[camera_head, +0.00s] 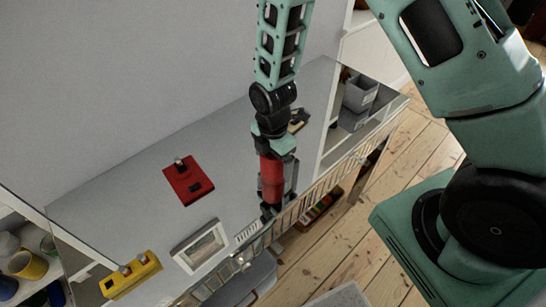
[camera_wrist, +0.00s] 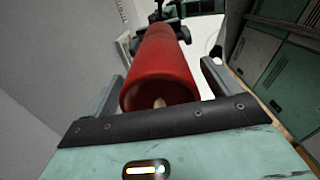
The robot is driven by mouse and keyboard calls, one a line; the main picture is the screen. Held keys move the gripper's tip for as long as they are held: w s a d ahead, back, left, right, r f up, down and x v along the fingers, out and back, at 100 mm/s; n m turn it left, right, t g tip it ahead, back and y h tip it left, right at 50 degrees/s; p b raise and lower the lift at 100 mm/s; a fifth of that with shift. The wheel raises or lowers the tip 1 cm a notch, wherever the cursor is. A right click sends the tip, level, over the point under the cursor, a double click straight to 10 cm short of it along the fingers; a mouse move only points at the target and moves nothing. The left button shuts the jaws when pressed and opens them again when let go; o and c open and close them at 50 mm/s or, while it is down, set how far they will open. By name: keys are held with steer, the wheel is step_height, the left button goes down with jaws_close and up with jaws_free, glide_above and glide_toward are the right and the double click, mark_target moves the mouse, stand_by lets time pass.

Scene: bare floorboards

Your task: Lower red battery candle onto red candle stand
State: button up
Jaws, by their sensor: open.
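The red candle (camera_head: 271,180) is a smooth cylinder, close to upright below my gripper (camera_head: 275,172) in the head view. In the wrist view the candle (camera_wrist: 162,66) lies between the two fingers of my gripper (camera_wrist: 160,82), its pale wick end facing the camera. The fingers are open, with a gap on each side. A small dark object (camera_head: 268,210) is at the candle's lower end; I cannot tell whether they touch. A flat red piece with raised parts (camera_head: 187,184) lies on the grey tabletop, left of the candle. I cannot tell which piece is the stand.
A yellow block with knobs (camera_head: 131,275) and a white frame (camera_head: 200,246) are on the tabletop (camera_head: 130,200) near its front edge. A small dark item (camera_head: 297,122) lies behind my gripper. A grey bin (camera_head: 361,93) stands at the right. The tabletop behind the red piece is clear.

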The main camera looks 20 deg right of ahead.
steer(key=shift+c, duration=0.3)
steer(key=c, duration=1.1)
steer(key=shift+r+p, duration=2.05)
steer(key=shift+r, duration=0.5)
